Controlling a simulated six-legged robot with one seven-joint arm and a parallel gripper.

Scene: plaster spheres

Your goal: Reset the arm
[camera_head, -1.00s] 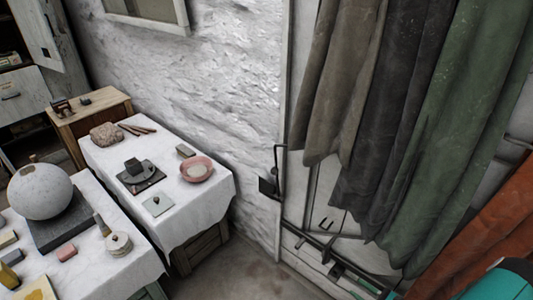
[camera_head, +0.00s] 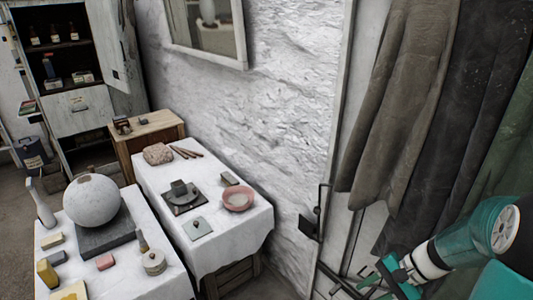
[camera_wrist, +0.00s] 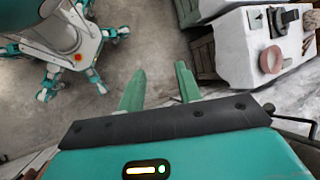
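My gripper (camera_wrist: 160,69) shows in the wrist view as two green fingers held apart, with bare floor between and beyond them. It holds nothing. In the head view my gripper (camera_head: 384,282) is at the lower right, in front of the hanging cloths, and its fingers are hard to make out there. My arm (camera_head: 470,240) reaches in from the right edge, teal and white. My own body and legs show at the upper left of the wrist view.
Two white-clothed tables stand at left; the nearer holds a large plaster sphere (camera_head: 93,200), the farther a pink bowl (camera_head: 238,199). Dark cloths (camera_head: 405,110) hang at right. An open cabinet (camera_head: 80,120) stands at the back. Floor (camera_wrist: 150,40) under my gripper is clear.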

